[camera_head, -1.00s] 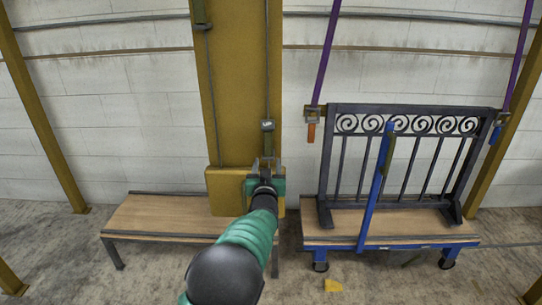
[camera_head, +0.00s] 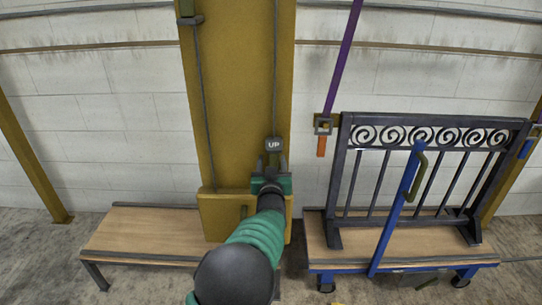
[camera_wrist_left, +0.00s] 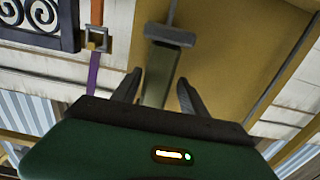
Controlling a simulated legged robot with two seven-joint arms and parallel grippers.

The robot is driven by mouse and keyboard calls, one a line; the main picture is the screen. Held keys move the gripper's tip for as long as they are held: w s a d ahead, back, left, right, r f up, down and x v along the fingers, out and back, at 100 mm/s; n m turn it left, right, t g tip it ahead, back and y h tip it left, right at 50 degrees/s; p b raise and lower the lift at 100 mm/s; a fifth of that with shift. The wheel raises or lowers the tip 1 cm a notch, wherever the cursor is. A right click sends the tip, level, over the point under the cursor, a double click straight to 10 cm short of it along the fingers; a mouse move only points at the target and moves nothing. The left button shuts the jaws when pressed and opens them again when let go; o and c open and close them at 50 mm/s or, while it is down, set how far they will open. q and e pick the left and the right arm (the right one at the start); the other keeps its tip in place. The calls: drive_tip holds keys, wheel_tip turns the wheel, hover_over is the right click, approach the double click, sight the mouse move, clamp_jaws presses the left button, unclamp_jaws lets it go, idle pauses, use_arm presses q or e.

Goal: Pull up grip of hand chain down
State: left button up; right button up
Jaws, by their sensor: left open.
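The up grip (camera_head: 274,144) of the hand chain, a dark block marked "UP", hangs on a thin line in front of the yellow column. In the wrist view its dark collar and olive handle (camera_wrist_left: 168,55) show. My left gripper (camera_head: 270,164) is just below the UP block, with fingers pointing up. In the wrist view my left gripper (camera_wrist_left: 160,82) is open, and the olive handle appears between its two fingers, with a gap on each side. Its lower end is hidden behind the gripper body. My right gripper is not in view.
The yellow column (camera_head: 235,100) stands behind the grip, with a yellow box (camera_head: 218,215) at its base. A second grip (camera_head: 187,10) hangs at upper left. A wooden bench (camera_head: 140,236) is left. A dark gate (camera_head: 430,125) stands on a blue cart (camera_head: 400,265) at right.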

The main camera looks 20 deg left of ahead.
use_arm(q)
drive_tip(key=shift+s+d+r, duration=0.4)
drive_tip(key=shift+d+r, duration=0.05)
drive_tip(key=shift+d, duration=0.25)
drive_tip(key=shift+c, duration=2.4)
drive_tip(key=shift+a+f, duration=0.15)
drive_tip(key=shift+a, duration=0.25)
clamp_jaws()
drive_tip(key=shift+d, duration=0.1)
drive_tip(key=shift+d, duration=0.1)
drive_tip(key=shift+f, duration=0.25)
